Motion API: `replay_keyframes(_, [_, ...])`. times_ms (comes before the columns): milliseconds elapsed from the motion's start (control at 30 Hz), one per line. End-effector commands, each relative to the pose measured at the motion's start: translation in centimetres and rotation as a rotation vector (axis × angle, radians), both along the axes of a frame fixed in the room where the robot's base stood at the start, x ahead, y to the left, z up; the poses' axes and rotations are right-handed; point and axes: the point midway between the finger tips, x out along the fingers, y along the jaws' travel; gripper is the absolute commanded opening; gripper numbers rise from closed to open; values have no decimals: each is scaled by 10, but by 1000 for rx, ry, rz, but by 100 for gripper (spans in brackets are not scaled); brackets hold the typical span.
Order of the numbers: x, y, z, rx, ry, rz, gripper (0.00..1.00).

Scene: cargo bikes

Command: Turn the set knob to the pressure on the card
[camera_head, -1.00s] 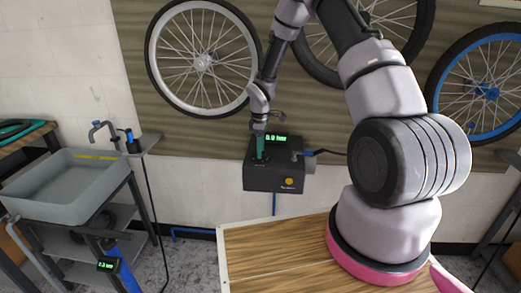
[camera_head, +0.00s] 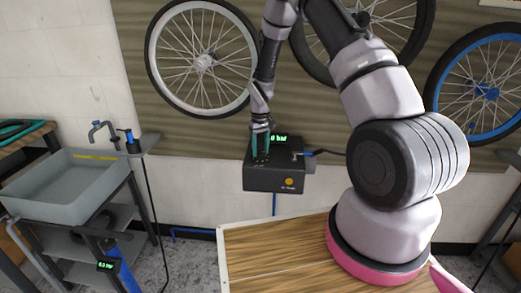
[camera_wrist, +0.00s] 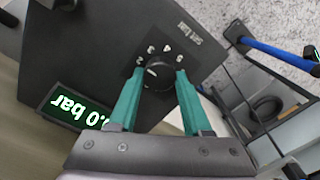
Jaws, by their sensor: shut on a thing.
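The set knob (camera_wrist: 158,75) is a small black dial with a white pointer mark, on the top of a dark control box (camera_head: 276,180). Printed numbers and the words "set bar" (camera_wrist: 179,35) show around it in the wrist view. My gripper (camera_wrist: 157,82) has its two teal fingers on either side of the knob, shut on it. In the head view my gripper (camera_head: 260,156) reaches down onto the box and hides the knob. A green display (camera_wrist: 70,110) on the box ends in ".0 bar", its first digit unclear. I cannot make out a card.
A wooden bench top (camera_head: 275,255) lies in front of the box. A grey sink (camera_head: 70,185) stands at left, with a blue cylinder and small green readout (camera_head: 107,265) below it. Bicycle wheels (camera_head: 203,62) hang on the wall behind the arm.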

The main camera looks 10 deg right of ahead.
Motion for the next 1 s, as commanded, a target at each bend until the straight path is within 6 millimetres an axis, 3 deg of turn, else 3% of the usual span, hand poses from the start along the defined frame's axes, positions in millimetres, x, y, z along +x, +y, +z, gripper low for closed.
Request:
replay_keyframes(600, [1, 0, 0, -1, -2, -563, 0])
replay_keyframes(1000, [1, 0, 0, 0, -2, -786, 0])
